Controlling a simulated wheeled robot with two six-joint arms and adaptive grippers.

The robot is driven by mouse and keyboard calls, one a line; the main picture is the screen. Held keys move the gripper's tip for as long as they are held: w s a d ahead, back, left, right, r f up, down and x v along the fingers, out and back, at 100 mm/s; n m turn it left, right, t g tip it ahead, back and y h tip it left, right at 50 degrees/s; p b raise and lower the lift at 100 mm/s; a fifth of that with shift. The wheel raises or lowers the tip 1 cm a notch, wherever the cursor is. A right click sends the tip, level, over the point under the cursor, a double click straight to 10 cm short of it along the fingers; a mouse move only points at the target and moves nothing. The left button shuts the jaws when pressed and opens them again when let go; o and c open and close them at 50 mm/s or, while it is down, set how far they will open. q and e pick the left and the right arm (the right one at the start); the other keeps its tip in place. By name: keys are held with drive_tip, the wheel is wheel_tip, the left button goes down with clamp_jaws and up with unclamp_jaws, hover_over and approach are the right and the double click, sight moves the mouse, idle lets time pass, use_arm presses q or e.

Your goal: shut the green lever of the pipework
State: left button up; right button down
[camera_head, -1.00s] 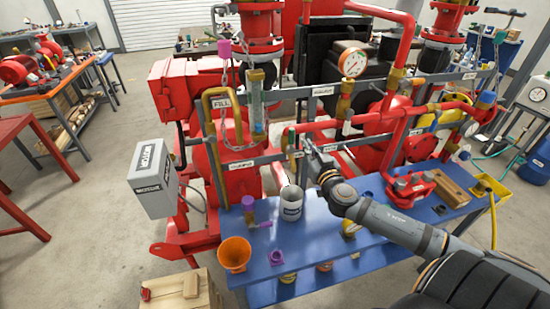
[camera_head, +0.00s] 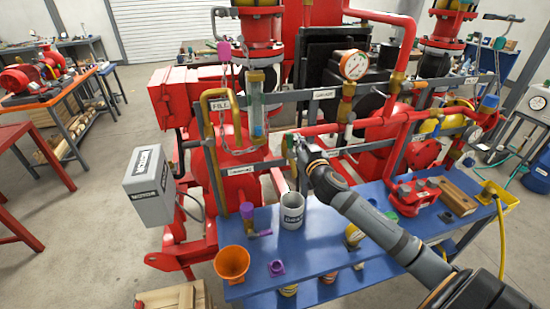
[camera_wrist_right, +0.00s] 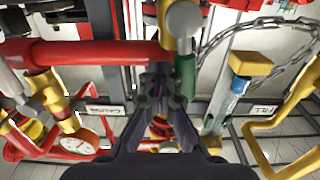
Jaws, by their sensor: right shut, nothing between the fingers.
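The green lever (camera_head: 289,143) is on the red pipework behind the blue bench and shows small in the head view. In the right wrist view the green lever (camera_wrist_right: 185,76) hangs below a round brass-and-grey fitting, just right of the fingertips. My right gripper (camera_head: 299,145) is shut and empty, close beside the lever. In the wrist view its fingers (camera_wrist_right: 160,85) point at the red horizontal pipe (camera_wrist_right: 95,53). I cannot tell whether a finger touches the lever. My left gripper is not in view.
A sight glass (camera_head: 256,108) and a hanging chain (camera_head: 228,125) are left of the lever. A pressure gauge (camera_head: 354,65) is to the right.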

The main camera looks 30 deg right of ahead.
drive_tip(key=shift+w+a+r, duration=0.1)
drive_tip(key=shift+w+a, duration=0.05)
drive_tip(key=shift+a, duration=0.5)
drive_tip(key=shift+w+a+r, duration=0.1)
drive_tip(key=shift+w+a, duration=0.05)
drive_tip(key=shift+a, duration=0.45)
drive_tip(key=shift+w+a+f+b, duration=0.6)
drive_tip(key=shift+a+f+b, duration=0.85)
drive_tip(key=shift+a+f, duration=0.7)
drive_tip(key=r+v, duration=0.1)
drive_tip(key=v, duration=0.8)
drive_tip(key=shift+r+p, duration=0.35)
drive_tip(key=shift+r, duration=0.05)
